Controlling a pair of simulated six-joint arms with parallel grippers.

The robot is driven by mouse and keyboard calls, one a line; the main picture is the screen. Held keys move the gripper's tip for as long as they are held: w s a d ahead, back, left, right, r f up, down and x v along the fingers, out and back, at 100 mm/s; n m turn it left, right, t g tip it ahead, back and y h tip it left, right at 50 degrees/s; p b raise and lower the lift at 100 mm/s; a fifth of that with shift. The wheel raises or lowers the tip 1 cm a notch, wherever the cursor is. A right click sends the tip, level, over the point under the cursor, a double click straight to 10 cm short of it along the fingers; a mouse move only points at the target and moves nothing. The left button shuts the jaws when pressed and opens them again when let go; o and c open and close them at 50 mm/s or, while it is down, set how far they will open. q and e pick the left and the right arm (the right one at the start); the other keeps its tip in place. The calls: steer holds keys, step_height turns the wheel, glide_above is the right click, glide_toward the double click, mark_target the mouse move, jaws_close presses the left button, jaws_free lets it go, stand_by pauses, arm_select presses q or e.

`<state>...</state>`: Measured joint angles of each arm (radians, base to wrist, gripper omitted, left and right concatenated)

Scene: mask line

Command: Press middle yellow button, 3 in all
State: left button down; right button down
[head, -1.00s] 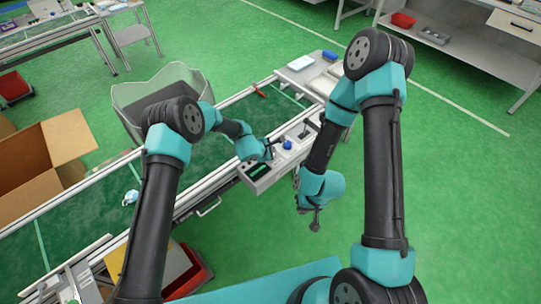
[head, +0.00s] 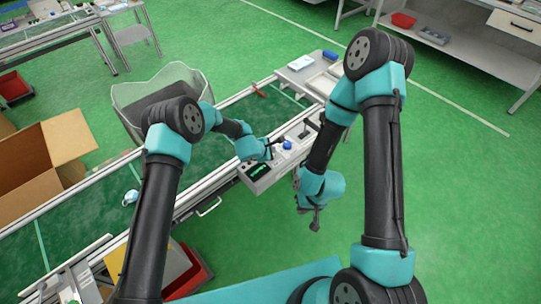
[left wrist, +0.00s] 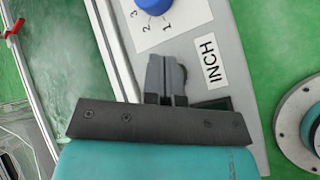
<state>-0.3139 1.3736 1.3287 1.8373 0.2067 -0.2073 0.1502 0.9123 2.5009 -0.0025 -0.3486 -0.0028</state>
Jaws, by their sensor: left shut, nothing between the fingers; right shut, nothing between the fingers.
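A grey control panel (head: 262,186) stands at the near edge of the conveyor, with a dark display (head: 259,171) and a blue knob (head: 287,144). My left gripper (head: 269,147) is over the panel, beside the knob. In the left wrist view my left gripper (left wrist: 166,62) is shut and empty, its fingertips over the panel face. A dark rounded edge shows beside the fingers. My right gripper (head: 315,224) is shut and empty, below right of the panel.
The green conveyor (head: 90,210) runs behind the panel, with a pale blue mask (head: 131,197) on it. A clear bin (head: 150,82) and a cardboard box (head: 45,160) stand beyond. The green floor right of my right gripper is clear.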

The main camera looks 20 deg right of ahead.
arm_select(q)
steer(key=shift+f, duration=0.15)
steer(key=shift+f, duration=0.3)
steer(key=shift+f, duration=0.45)
stand_by(0.9)
steer(key=shift+r, duration=3.4)
